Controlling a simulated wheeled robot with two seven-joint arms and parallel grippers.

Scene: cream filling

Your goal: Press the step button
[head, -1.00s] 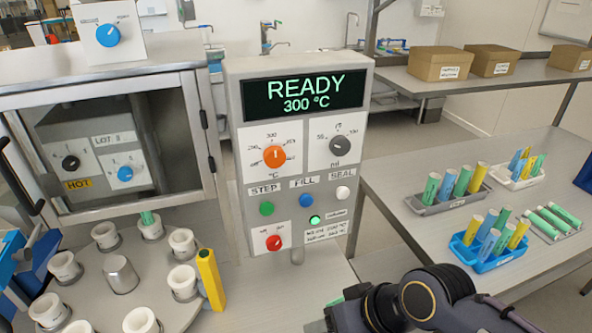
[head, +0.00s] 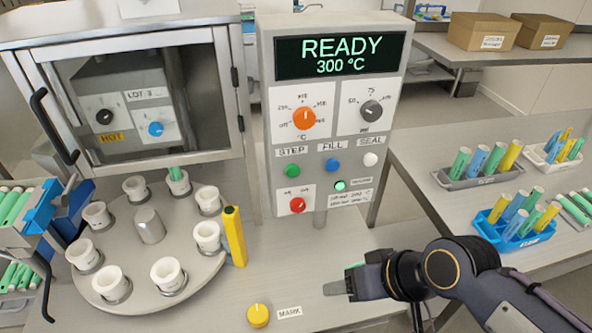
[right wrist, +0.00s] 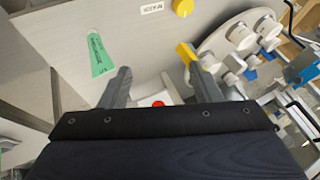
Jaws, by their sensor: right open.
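The green step button (head: 291,171) sits under the STEP label on the front of the upright control box (head: 264,120), left of the blue fill button (head: 332,164) and white seal button (head: 370,159). The box's screen (head: 342,55) reads READY, 300 °C. My right gripper (head: 340,286) is low over the table, in front of and below the box, apart from the button. In the right wrist view its fingers (right wrist: 160,84) are spread with nothing held. The step button cannot be made out there. My left gripper is not in view.
A round carousel (head: 130,295) with several white cups stands left, beside a yellow marker (head: 234,236). A yellow knob (head: 258,315) is near the front. A green tube (right wrist: 97,52) lies by my right gripper. A red knob (head: 297,205) sits below the step button.

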